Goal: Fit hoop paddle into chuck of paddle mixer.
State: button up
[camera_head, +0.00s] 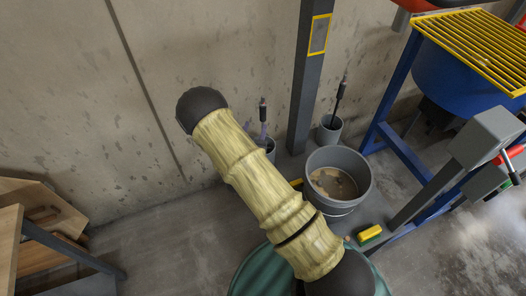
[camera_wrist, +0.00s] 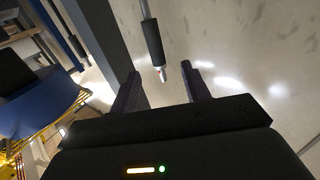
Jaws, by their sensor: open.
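In the wrist view my gripper (camera_wrist: 162,71) is open, its two dark fingers apart. A paddle shaft with a black sleeve (camera_wrist: 153,42) and a bare metal tip shows beyond and between the fingers, not gripped. In the head view one paddle (camera_head: 263,112) stands in a grey cup (camera_head: 271,151), and another paddle (camera_head: 341,91) stands in a second cup (camera_head: 330,128). Their lower ends are hidden, so I cannot tell which is the hoop paddle. At the right is a grey stand head with red-handled equipment (camera_head: 510,154), apparently the paddle mixer; its chuck is not clear.
A grey post (camera_head: 308,80) rises behind. A blue drum (camera_head: 440,85) with yellow grate is at upper right. A wooden bench (camera_head: 10,240) is at left.

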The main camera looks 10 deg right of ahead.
aim_at(262, 114)
jog(key=x, duration=0.5)
jog(key=shift+d+f+x, duration=0.15)
jog(key=shift+f+x, duration=0.05)
jog(key=shift+x, duration=1.1)
jog(key=shift+d+f+x, duration=0.15)
jog(key=shift+f+x, duration=0.05)
jog(key=shift+x, duration=1.15)
jog(key=shift+s, duration=0.2)
grip_shut()
